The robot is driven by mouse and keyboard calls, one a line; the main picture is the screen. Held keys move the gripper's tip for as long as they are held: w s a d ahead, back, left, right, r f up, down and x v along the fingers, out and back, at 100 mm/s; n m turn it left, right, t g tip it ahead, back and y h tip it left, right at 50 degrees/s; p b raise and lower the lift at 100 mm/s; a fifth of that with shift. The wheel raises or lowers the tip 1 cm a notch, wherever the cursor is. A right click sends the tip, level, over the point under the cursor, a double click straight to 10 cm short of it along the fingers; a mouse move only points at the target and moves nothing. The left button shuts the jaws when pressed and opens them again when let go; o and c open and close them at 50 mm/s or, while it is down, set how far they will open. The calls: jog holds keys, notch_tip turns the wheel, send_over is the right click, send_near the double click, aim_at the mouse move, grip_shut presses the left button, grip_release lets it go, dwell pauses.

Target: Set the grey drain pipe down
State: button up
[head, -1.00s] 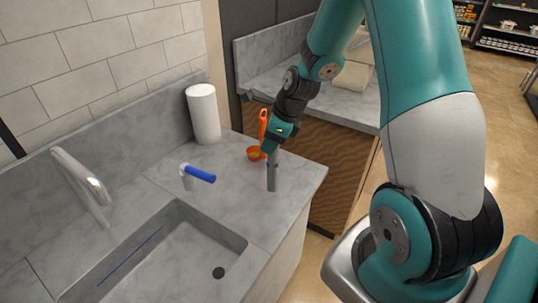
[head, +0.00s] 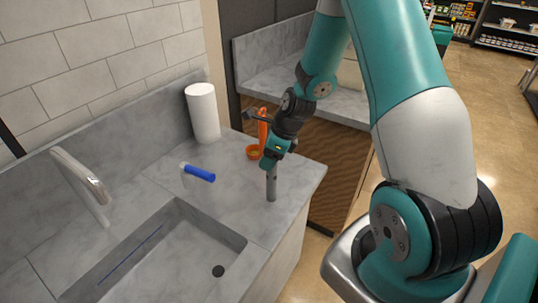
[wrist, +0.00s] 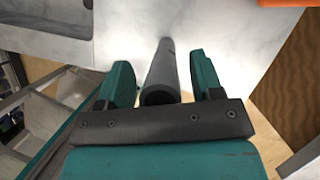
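The grey drain pipe (head: 271,186) stands upright on the counter near its front right edge. In the wrist view the pipe (wrist: 161,72) runs away from the camera between the fingers, its near round end close to the palm. My gripper (wrist: 160,60) is open around the pipe, with a narrow gap visible on each side. In the head view my gripper (head: 272,162) covers the pipe's upper part.
An orange tool (head: 262,132) and an orange cup (head: 254,152) are just behind my gripper. A white piece with a blue handle (head: 200,173), a paper roll (head: 203,113) and a sink (head: 180,255) with a faucet (head: 80,180) lie left.

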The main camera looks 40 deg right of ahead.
jog(key=v, duration=1.2)
jog(key=s+a+r+n+g+y, duration=0.1)
jog(key=s+a+r+n, duration=0.2)
jog(key=a+n, duration=0.5)
jog(key=s+a+r+n, duration=0.3)
jog(key=a+r+n, duration=0.1)
jog(key=a+n, duration=0.4)
jog(key=s+a+r+n+g, duration=0.1)
jog(key=s+a+n, duration=0.3)
jog(key=n, duration=0.5)
jog(key=s+a+r+n+g, duration=0.1)
jog(key=s+a+r+n, duration=0.1)
jog(key=s+a+n, duration=0.3)
jog(key=s+n, duration=0.4)
jog(key=shift+r+n+b, duration=0.25)
jog(key=shift+n+b, duration=0.1)
jog(key=shift+n, duration=0.05)
